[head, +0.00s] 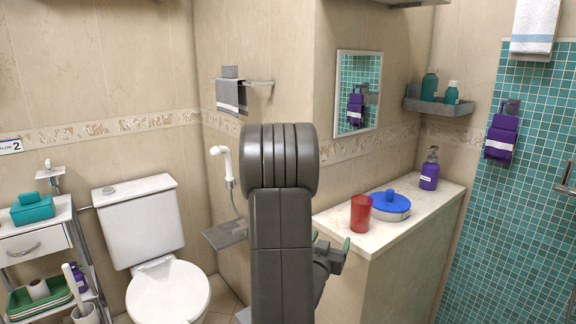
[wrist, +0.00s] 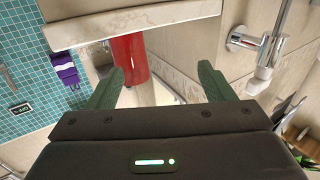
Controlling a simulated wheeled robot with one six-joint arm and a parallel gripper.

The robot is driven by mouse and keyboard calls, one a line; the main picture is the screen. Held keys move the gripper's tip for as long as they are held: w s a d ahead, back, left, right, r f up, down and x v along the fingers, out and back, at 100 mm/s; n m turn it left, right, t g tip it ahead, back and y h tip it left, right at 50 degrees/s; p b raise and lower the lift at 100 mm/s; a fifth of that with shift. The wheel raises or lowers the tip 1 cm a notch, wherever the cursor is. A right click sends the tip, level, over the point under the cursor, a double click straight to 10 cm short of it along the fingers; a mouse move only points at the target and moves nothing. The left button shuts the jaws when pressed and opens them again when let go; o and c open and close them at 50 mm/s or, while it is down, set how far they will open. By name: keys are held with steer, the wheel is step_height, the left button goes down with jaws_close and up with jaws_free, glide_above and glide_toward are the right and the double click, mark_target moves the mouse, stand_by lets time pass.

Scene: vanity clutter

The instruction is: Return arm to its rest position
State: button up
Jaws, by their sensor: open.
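My arm rises through the middle of the head view. My gripper (head: 330,241) shows low beside it, its green fingertips spread, in front of the vanity counter (head: 405,224). A red cup (head: 360,213) stands upright near the counter's left end, beyond my gripper. In the wrist view my gripper (wrist: 160,78) is open with nothing held. The red cup (wrist: 130,62) shows in the gap between the fingers there, and its distance from them is hard to judge.
A blue-lidded round container (head: 390,206) and a purple pump bottle (head: 429,170) stand on the counter. A white toilet (head: 168,292) and a drawer cart (head: 36,246) stand at left. A wall-mounted holder (head: 226,234) is close to my arm's left side.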

steer(key=a+f+n+t+y+b, duration=0.1)
steer(key=a+f+b, duration=0.4)
steer(key=f, duration=0.8)
steer(key=s+a+n+y, duration=0.1)
steer(key=y, duration=0.1)
steer(key=shift+a+y, duration=0.2)
steer(key=shift+y, duration=0.1)
steer(key=shift+f, duration=0.1)
